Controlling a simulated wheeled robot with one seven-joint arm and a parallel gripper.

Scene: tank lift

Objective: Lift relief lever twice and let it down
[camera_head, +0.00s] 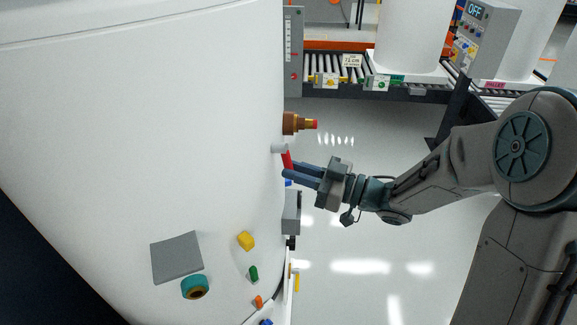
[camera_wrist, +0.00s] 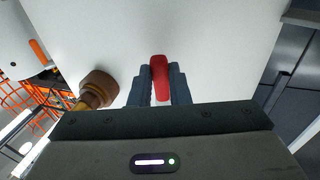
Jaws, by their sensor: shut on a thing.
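The relief lever (camera_head: 287,160) is a red handle on a pale stub at the right side of the big white tank (camera_head: 140,120). My gripper (camera_head: 290,173) reaches it from the right, with its fingers at the lever. In the wrist view the red lever (camera_wrist: 160,78) stands between the two dark fingers of my gripper (camera_wrist: 160,85), which are closed on it. A brass valve body with a red tip (camera_head: 298,123) sticks out of the tank just above the lever. The brass fitting also shows in the wrist view (camera_wrist: 98,88), left of the fingers. The lever's pivot is mostly hidden.
A grey plate (camera_head: 177,258), a teal ring fitting (camera_head: 195,287), a yellow block (camera_head: 246,240) and a green one (camera_head: 253,273) sit low on the tank. A grey box (camera_head: 291,212) is below my gripper. A roller conveyor (camera_head: 340,68) runs behind. The floor between is clear.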

